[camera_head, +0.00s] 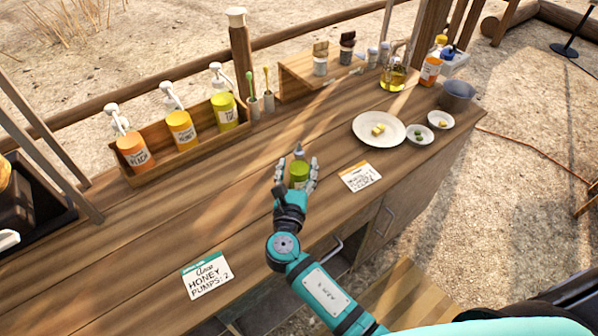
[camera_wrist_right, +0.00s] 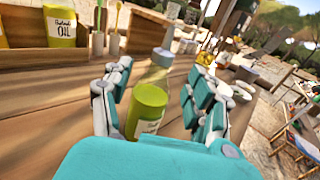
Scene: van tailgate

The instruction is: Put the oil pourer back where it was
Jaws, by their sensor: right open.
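My right gripper (camera_head: 297,172) is open, with its fingers on either side of a green labelled container (camera_head: 299,171) on the counter. In the right wrist view the green container (camera_wrist_right: 148,108) stands between the spread fingers (camera_wrist_right: 150,105), with a gap visible on its right. A pale clear bottle with a grey top (camera_wrist_right: 157,68) shows just behind it; I cannot tell whether the two are one piece. A glass pourer with yellow oil (camera_head: 393,77) stands at the back right of the counter. I cannot tell which one is the oil pourer. My left gripper is not in view.
A wooden rack (camera_head: 180,150) holds three pump bottles at the back left. A white plate (camera_head: 379,130) and small bowls (camera_head: 440,120) stand to the right. Cards (camera_head: 360,177) lie near the front edge. The counter's middle left is clear.

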